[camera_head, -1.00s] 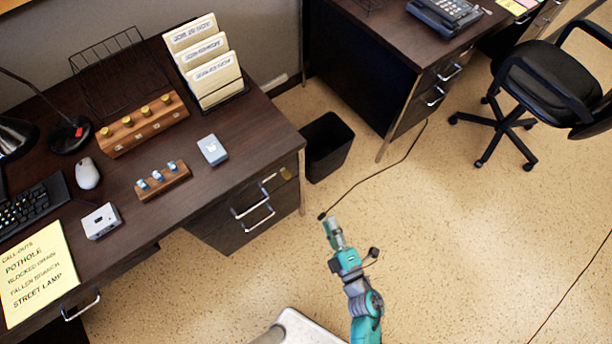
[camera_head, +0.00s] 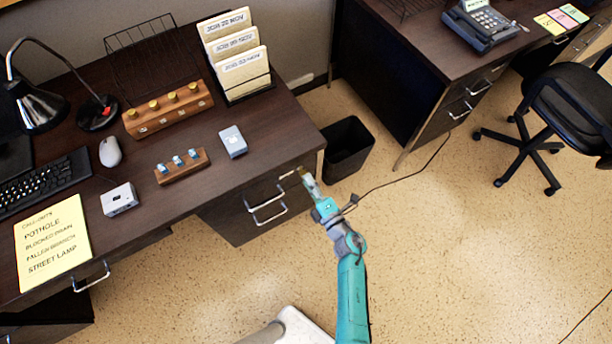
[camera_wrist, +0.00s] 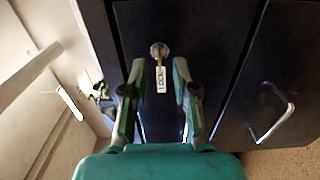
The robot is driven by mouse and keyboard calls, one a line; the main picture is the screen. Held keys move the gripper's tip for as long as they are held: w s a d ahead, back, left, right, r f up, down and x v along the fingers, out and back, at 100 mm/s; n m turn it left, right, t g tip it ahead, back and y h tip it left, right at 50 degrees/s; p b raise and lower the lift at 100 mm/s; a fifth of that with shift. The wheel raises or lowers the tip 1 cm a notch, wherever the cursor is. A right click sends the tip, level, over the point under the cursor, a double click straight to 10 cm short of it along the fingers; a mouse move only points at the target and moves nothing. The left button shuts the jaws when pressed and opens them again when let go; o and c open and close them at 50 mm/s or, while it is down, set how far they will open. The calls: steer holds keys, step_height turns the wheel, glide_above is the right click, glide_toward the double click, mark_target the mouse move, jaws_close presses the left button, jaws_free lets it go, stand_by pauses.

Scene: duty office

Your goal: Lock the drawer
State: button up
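The desk's right-hand drawer unit (camera_head: 232,218) has two drawers with silver handles, and both look shut. In the wrist view, a round metal lock (camera_wrist: 159,49) sits on the dark drawer front (camera_wrist: 205,45). A brass key with a pale, lettered tag (camera_wrist: 161,80) hangs at the lock. My gripper (camera_wrist: 159,68) is open, with one finger on each side of the key and tag, and does not appear to touch them. In the head view, my gripper (camera_head: 307,180) is close to the upper right of the drawer front and partly covers the lock area.
A black waste bin (camera_head: 347,148) stands right of the drawer unit, close to my arm. A silver handle (camera_wrist: 275,122) shows at right in the wrist view. A second desk (camera_head: 400,70) and an office chair (camera_head: 570,105) stand further right. A cable crosses the open floor.

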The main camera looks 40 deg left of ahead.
steer(key=shift+x, duration=1.3)
steer(key=shift+c, duration=0.3)
jaws_close()
